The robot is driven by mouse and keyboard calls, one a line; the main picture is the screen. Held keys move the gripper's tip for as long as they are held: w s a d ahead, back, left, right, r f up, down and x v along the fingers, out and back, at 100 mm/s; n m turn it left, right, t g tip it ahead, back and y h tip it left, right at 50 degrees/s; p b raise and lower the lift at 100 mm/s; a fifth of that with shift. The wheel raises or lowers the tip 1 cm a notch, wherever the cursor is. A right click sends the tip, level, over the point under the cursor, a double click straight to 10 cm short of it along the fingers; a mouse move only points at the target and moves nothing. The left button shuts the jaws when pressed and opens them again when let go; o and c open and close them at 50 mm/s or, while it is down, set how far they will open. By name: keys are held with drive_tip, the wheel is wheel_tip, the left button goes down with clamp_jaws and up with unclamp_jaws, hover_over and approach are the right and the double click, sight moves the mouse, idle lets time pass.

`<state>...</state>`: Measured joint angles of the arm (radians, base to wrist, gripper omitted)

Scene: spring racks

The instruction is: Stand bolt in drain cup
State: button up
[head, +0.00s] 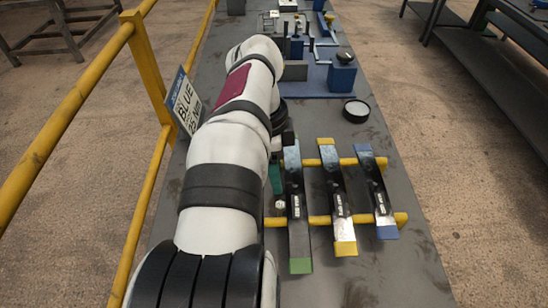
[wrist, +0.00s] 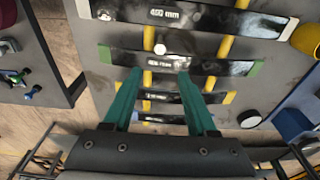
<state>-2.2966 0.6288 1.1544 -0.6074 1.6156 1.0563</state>
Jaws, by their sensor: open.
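A small pale, roughly hexagonal piece, seemingly the bolt's head (wrist: 160,49), shows in the wrist view near a yellow rail, between two leaf springs. It also shows in the head view (head: 280,204), left of the green-ended spring; whether it stands upright I cannot tell. My gripper (wrist: 155,76) has two teal fingers, open and empty, with the bolt just beyond and between their tips. In the head view my arm hides most of it.
Leaf springs with green (head: 300,235), yellow (head: 341,220) and blue (head: 377,190) ends lie across yellow rails (head: 318,220). A blue fixture (head: 342,76) stands behind the cup. A sign (head: 184,103) and yellow railing (head: 140,60) border the left side. The bench right of the cup is clear.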

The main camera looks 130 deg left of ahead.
sight(279, 204)
drive_tip(key=shift+o, duration=0.4)
drive_tip(key=r, duration=0.5)
drive_tip(key=shift+s+d+r, duration=0.15)
drive_tip(key=shift+s+d, duration=0.05)
drive_tip(key=shift+d, duration=0.05)
drive_tip(key=s+d+f+n+t+y, duration=0.1)
drive_tip(key=s+d+n, duration=0.1)
drive_tip(key=n, duration=1.6)
drive_tip(key=s+d+f+n+t+y, duration=0.1)
drive_tip(key=d+n, duration=0.1)
drive_tip(key=n, duration=1.5)
drive_tip(key=shift+n, duration=0.5)
drive_tip(key=x, duration=1.5)
drive_tip(key=shift+s+a+f, duration=0.1)
drive_tip(key=shift+a+f, duration=0.05)
drive_tip(key=shift+a, duration=0.25)
clamp_jaws()
